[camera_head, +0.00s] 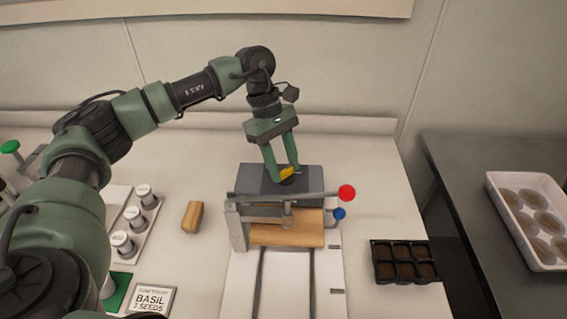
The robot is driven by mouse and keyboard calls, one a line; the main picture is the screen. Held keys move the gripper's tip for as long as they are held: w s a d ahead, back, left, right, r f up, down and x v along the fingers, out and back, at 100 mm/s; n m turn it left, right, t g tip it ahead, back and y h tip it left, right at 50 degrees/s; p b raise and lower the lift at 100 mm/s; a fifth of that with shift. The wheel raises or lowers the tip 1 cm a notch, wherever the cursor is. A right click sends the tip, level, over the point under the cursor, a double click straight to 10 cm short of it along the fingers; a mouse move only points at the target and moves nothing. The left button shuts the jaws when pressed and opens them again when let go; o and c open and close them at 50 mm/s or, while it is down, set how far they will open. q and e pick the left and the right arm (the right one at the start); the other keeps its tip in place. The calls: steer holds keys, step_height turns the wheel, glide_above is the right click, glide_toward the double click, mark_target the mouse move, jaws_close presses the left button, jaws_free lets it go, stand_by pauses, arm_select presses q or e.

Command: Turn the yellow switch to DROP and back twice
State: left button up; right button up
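The yellow switch (287,172) sits on top of a dark grey box (250,180) behind a metal press-like fixture. My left gripper (286,179) points down at the switch, with a green finger on each side of it. The switch shows between the fingertips, and whether both fingers touch it is too small to tell. Any DROP marking is not readable. My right gripper is not in view.
The fixture carries a lever with a red ball (347,192), a blue knob (339,213) and a wooden block (285,236). A black seedling tray (404,282) stands right, a loose wooden block (193,216), jars and a basil seeds card (152,299) left.

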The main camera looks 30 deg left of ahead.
arm_select(q)
steer(key=c, duration=0.5)
steer(key=shift+c, duration=0.2)
steer(key=n+t+b, duration=0.1)
steer(key=n+b, duration=0.2)
steer(key=shift+f, duration=0.2)
steer(key=n+t+b, duration=0.1)
steer(key=n+b, duration=0.2)
steer(key=n, duration=0.1)
steer(key=shift+s+t, duration=0.15)
steer(key=shift+t, duration=0.25)
steer(key=n+t+b, duration=0.1)
steer(key=n, duration=0.2)
steer(key=n+t+y+b, duration=0.1)
steer(key=n+b, duration=0.1)
steer(key=shift+s+d+r+n, duration=0.1)
steer(key=shift+s+n, duration=0.05)
steer(key=shift+n, duration=0.25)
steer(key=shift+d+r+n+t+y+b, duration=0.1)
steer(key=shift+n+t+y+b, duration=0.3)
steer(key=shift+n, duration=0.9)
steer(key=shift+r+n+t+y+b, duration=0.1)
steer(key=shift+n+y+b, duration=0.55)
steer(key=shift+n, duration=0.65)
steer(key=o, duration=1.4)
